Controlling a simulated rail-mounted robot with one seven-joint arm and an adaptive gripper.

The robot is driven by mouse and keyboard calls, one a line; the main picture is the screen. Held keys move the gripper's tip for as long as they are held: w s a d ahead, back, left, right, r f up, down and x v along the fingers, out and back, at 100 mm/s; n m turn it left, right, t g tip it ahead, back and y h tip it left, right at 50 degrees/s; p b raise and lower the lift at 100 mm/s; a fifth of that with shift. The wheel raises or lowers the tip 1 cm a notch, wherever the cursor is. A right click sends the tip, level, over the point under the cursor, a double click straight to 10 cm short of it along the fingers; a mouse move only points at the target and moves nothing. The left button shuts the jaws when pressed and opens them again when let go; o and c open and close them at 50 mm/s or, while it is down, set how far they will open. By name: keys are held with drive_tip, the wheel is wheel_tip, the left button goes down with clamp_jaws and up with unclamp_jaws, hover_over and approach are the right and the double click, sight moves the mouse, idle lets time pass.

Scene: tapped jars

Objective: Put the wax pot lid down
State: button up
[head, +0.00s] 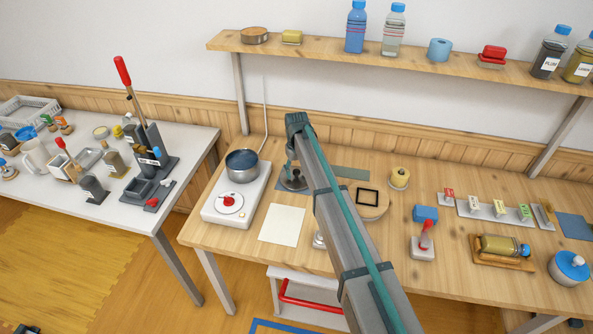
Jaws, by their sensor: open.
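The wax pot (242,172) stands on the white hotplate (212,207) at the left of the wooden bench. Its top is uncovered and shows dark blue-grey contents. A round grey disc, which looks like the wax pot lid (299,185), lies right of the pot on the bench. My gripper (291,174) is directly over this lid, pointing down, and is open. Its fingers are small in the view and partly hide the lid. I cannot tell whether they touch the lid's knob.
A white sheet (282,225) lies in front of the lid. A round wooden board with a black square frame (367,197) is to the right, partly behind my arm. A shelf (330,51) with bottles runs above the bench.

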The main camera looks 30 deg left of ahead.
sight(296, 171)
wheel_tip(296, 171, up, 12)
drive_tip(key=b, duration=0.4)
drive_tip(key=shift+r, duration=0.2)
idle(0.4)
